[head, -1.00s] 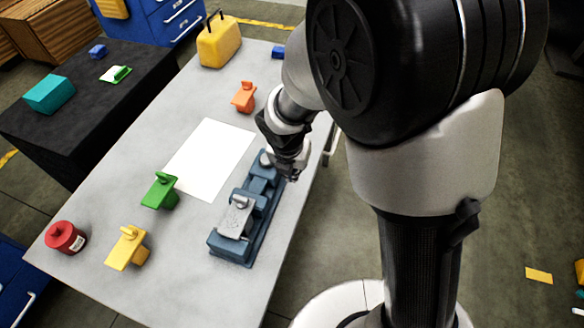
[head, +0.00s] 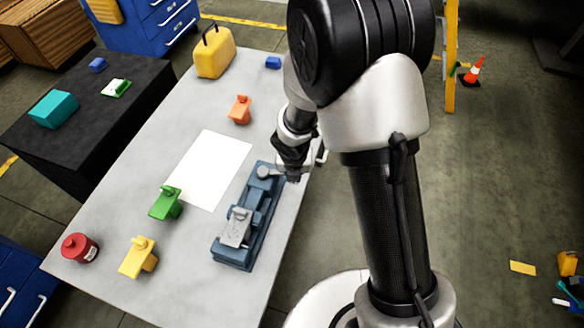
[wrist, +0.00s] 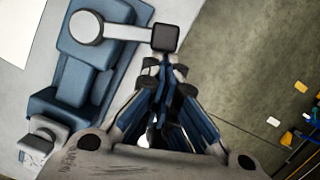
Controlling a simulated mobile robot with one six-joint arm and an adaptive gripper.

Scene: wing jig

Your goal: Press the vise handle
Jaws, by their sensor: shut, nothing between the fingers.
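The blue vise (head: 232,255) lies along the right edge of the grey table, with a grey metal part (head: 237,228) at its near end. The vise handle has a round grey hub (wrist: 86,27) on the vise's far end, a pale bar and a dark square knob (wrist: 165,38). The hub also shows in the head view (head: 264,172). My gripper (wrist: 165,64) is shut and empty, its tips right by the knob in the wrist view. I cannot tell whether they touch it. In the head view my gripper (head: 293,177) is just right of the hub and hides the knob.
A white sheet (head: 210,170) lies left of the vise. Green (head: 165,204), yellow (head: 138,258) and orange (head: 239,110) parts, a red can (head: 79,248) and a yellow case (head: 214,55) stand on the table (head: 190,290).

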